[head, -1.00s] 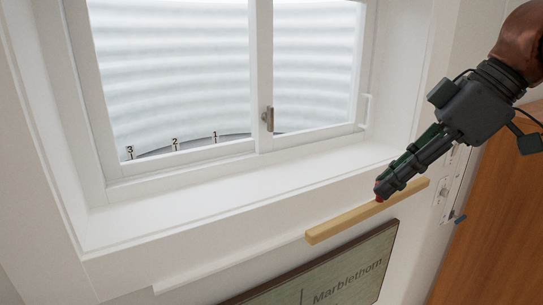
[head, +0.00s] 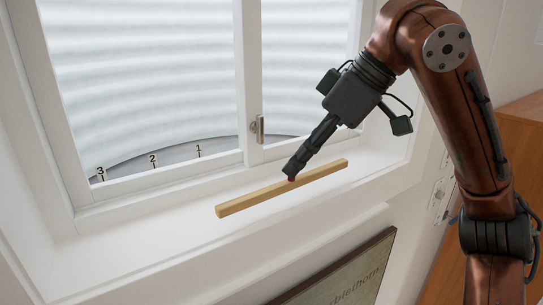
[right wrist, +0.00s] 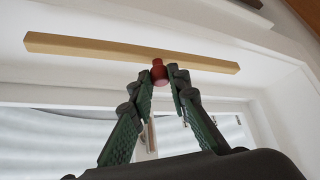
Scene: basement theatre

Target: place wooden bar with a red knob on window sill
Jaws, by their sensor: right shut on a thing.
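The wooden bar (head: 240,204) is a long, pale square stick with a small red knob (right wrist: 159,73) at its middle. My right gripper (head: 291,174) is shut on the red knob; in the right wrist view its fingertips (right wrist: 166,76) pinch it. In the head view the bar lies across the white window sill (head: 130,238), roughly lengthwise along it. Whether it touches the sill or hangs above it cannot be told. The knob is mostly hidden by the fingers in the head view. My left gripper is not in view.
The window frame (head: 160,179) with a metal latch (head: 260,130) stands behind the sill. Numbers 1, 2 and 3 show behind the glass. A framed sign (head: 345,280) hangs below, and a wooden panel (head: 520,130) is at the right. The sill's left part is clear.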

